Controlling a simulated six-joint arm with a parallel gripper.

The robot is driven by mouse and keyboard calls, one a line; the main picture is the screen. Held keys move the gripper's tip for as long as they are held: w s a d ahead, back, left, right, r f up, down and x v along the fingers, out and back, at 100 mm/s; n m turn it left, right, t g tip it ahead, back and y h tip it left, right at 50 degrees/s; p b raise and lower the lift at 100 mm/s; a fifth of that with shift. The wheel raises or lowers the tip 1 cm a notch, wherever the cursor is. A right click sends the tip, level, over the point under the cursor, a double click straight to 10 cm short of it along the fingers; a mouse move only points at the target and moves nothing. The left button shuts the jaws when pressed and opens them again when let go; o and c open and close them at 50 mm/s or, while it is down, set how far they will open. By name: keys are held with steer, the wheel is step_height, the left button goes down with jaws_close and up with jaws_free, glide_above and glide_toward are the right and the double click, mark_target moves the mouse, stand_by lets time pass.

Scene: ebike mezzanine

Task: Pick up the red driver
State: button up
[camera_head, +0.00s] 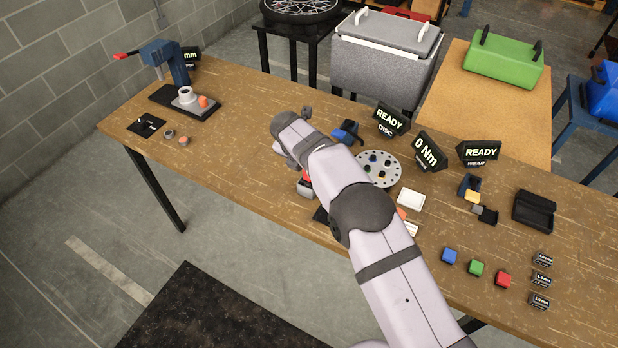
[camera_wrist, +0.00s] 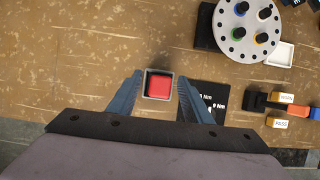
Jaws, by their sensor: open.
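In the wrist view, my gripper (camera_wrist: 160,78) is open, with one blue-grey finger on each side of a square grey-rimmed holder (camera_wrist: 146,84). A red square top (camera_wrist: 158,86), which looks like the red driver seen end on, sits inside that rim. It lies between the fingers, with a gap showing on both sides. I cannot tell how high the fingertips are above the table. In the head view, a bit of red (camera_head: 306,177) shows beside my wrist, and my arm hides most of the gripper and the holder.
A round grey disc (camera_wrist: 237,47) with coloured pegs stands at upper right in the wrist view. A black label card (camera_wrist: 207,91) lies right of the right finger. The table left of my arm is mostly clear.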

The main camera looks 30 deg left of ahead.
steer(key=c, duration=1.1)
steer(key=shift+c, duration=0.2)
steer(key=shift+r, duration=0.2)
steer(key=shift+r+b, duration=0.25)
steer(key=shift+b, duration=0.1)
step_height(320, 180, up, 9)
steer(key=shift+r+b, duration=0.15)
steer(key=shift+b, duration=1)
